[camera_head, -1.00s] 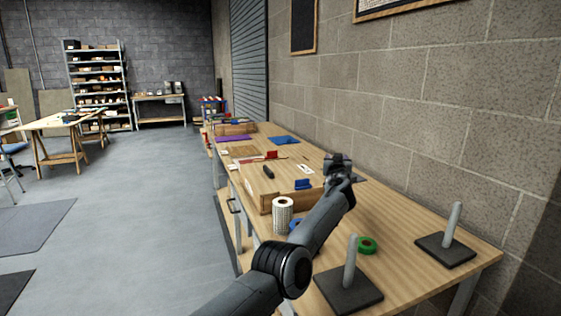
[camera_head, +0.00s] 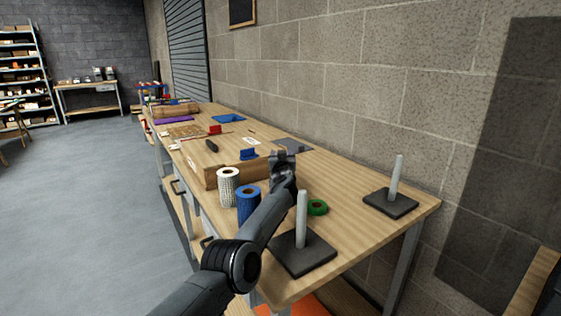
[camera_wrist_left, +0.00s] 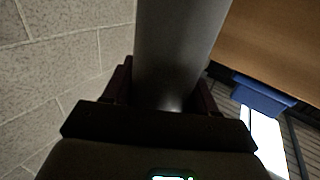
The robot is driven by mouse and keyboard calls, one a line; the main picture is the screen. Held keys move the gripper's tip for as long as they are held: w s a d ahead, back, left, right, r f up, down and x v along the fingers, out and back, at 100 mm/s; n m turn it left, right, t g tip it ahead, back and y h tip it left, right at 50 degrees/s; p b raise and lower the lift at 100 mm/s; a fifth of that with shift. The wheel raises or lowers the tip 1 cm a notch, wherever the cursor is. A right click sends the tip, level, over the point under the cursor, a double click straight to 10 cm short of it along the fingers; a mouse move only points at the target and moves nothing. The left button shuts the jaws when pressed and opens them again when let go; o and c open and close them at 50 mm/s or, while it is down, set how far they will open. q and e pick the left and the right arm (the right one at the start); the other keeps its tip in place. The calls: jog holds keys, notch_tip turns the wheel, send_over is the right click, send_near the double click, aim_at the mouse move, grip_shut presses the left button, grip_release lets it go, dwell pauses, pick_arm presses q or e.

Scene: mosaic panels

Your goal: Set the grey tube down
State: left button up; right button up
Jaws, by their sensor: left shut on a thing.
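The grey tube (camera_wrist_left: 180,45) shows in the left wrist view between the two fingers of my left gripper (camera_wrist_left: 165,95). The gripper is shut on it, and the tube extends out past the top edge of that view. In the head view my left gripper (camera_head: 283,160) is over the workbench (camera_head: 345,235), near the right end of a wooden box. The tube cannot be made out clearly there. My right gripper is in neither view.
Two dark bases with upright grey posts stand at the bench's near end, one front (camera_head: 302,252), one right (camera_head: 391,203). A white roll (camera_head: 228,188), a blue roll (camera_head: 248,205) and a green ring (camera_head: 317,208) stand or lie near my arm. A wooden box (camera_head: 222,176) is beyond them.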

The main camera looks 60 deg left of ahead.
pick_arm(q)
jog(key=shift+d+f, duration=0.1)
jog(key=shift+f, duration=0.3)
jog(key=shift+f, duration=0.2)
jog(key=o, duration=1.1)
jog(key=shift+c, duration=0.2)
jog(key=shift+r, duration=0.1)
jog(key=p+v, duration=0.3)
jog(key=p, duration=0.5)
jog(key=shift+s+d+r, duration=0.2)
jog(key=shift+d, duration=0.15)
jog(key=shift+f, duration=0.1)
